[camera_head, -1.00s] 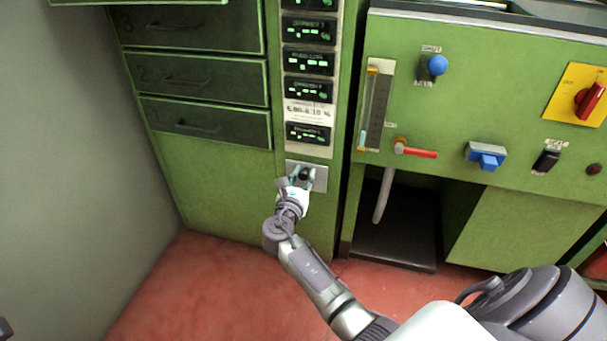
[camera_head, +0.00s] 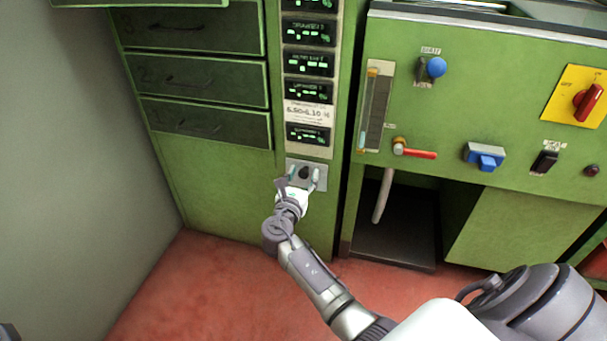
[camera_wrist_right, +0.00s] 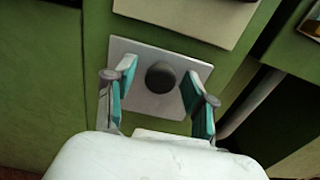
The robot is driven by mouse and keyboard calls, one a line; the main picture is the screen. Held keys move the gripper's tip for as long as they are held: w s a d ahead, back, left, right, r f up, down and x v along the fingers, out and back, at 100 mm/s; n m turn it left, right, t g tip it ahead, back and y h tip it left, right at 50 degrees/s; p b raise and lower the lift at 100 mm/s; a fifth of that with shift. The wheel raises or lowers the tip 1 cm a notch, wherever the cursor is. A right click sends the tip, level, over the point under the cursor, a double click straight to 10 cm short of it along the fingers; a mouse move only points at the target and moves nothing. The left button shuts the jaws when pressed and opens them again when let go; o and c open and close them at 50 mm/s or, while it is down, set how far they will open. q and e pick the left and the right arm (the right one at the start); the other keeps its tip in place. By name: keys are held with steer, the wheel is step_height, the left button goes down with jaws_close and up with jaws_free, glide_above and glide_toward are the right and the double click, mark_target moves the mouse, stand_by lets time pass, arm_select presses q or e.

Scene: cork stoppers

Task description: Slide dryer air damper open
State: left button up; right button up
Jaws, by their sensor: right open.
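A dark round knob (camera_head: 303,173) sits on a light metal plate (camera_head: 321,186) low on the green cabinet, under a column of dark displays. My right gripper (camera_head: 304,174) is open at the plate. In the right wrist view the knob (camera_wrist_right: 160,76) stands between the two spread teal-padded fingers (camera_wrist_right: 160,88), with a gap on each side. The plate (camera_wrist_right: 150,108) lies behind them. I see no readable label naming the damper.
Green drawers (camera_head: 205,122) are at the left. At the right, a panel holds a red-handled valve (camera_head: 418,154), a blue knob (camera_head: 437,67), a blue switch (camera_head: 487,158) and a yellow-backed red switch (camera_head: 588,101). A grey pipe (camera_head: 383,195) hangs below. Red floor (camera_head: 190,290) is clear.

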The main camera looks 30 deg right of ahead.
steer(key=v, duration=1.1)
steer(key=shift+s, duration=0.2)
steer(key=shift+w+a, duration=0.1)
steer(key=shift+a, duration=0.05)
